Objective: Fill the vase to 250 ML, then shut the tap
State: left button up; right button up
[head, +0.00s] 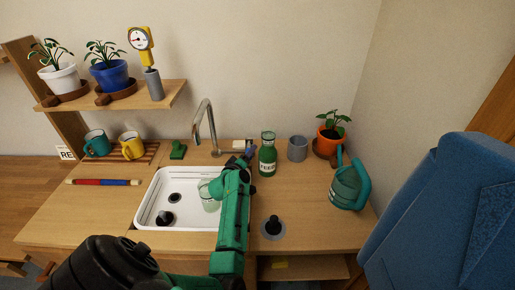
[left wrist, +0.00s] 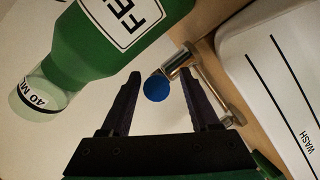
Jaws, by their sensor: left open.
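The clear, greenish vase (head: 208,196) stands in the white sink (head: 149,205), partly hidden by my left arm. Its level and markings cannot be read. The metal tap (head: 208,122) arches over the sink from behind; no water stream can be made out. My left gripper (head: 248,152) is at the back of the counter, right of the tap's spout. In the left wrist view its open fingers (left wrist: 158,88) stand on either side of the blue round end of the tap's lever (left wrist: 157,89), and no grip shows. My right gripper is not in view.
A green FEED bottle (head: 267,158) stands close right of my left gripper. A grey cup (head: 297,148), potted plant (head: 331,130) and green watering can (head: 346,188) are further right. A black plug-like thing (head: 165,217) lies in the sink. The counter's front right is mostly clear.

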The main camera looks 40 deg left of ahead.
pick_arm(q)
jog(key=shift+w+a+f, duration=0.1)
jog(key=shift+w+f, duration=0.05)
jog(key=shift+w, duration=0.2)
jog(key=shift+s+r, duration=0.35)
jog(key=shift+s, duration=0.05)
jog(key=shift+c, duration=1.2)
jog(key=c, duration=0.5)
grip_shut()
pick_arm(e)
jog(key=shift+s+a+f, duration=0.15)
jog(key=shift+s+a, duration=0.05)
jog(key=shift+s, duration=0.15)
pick_arm(q)
jog(key=shift+r, duration=0.15)
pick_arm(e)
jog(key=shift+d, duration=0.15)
